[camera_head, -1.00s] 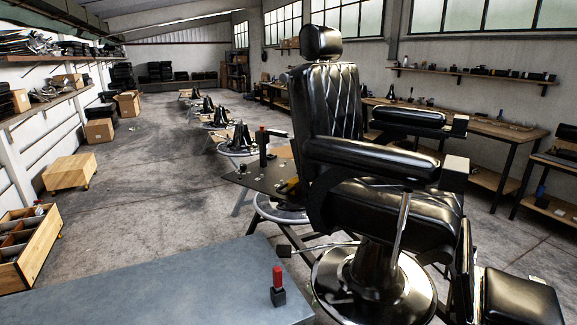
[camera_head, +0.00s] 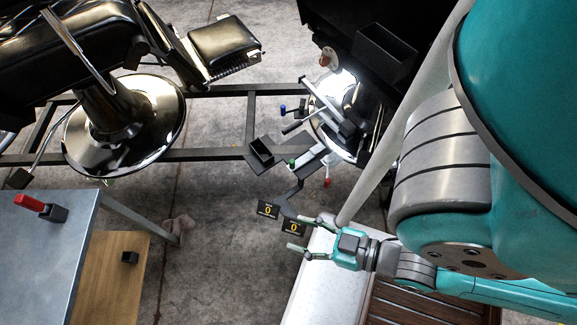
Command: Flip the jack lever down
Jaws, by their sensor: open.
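The black barber chair's round chrome base (camera_head: 150,125) is at the upper left. A thin lever with a black pedal (camera_head: 20,178) reaches left from it. A red-handled lever (camera_head: 30,203) on a small black block stands on the grey table at the lower left. Several small levers with red, blue and green tips surround a second chrome base (camera_head: 340,115) at the upper middle. I cannot tell for sure which is the jack lever. My teal gripper (camera_head: 296,232) is at the lower middle, open and empty, its fingers pointing left, apart from all of these.
The grey table (camera_head: 50,260) and a lower wooden surface (camera_head: 115,290) fill the lower left. A dark frame (camera_head: 225,155) crosses the floor between the two bases. Two black plates marked 0 (camera_head: 268,210) are close to my fingertips. Bare concrete floor (camera_head: 225,270) lies left of my gripper.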

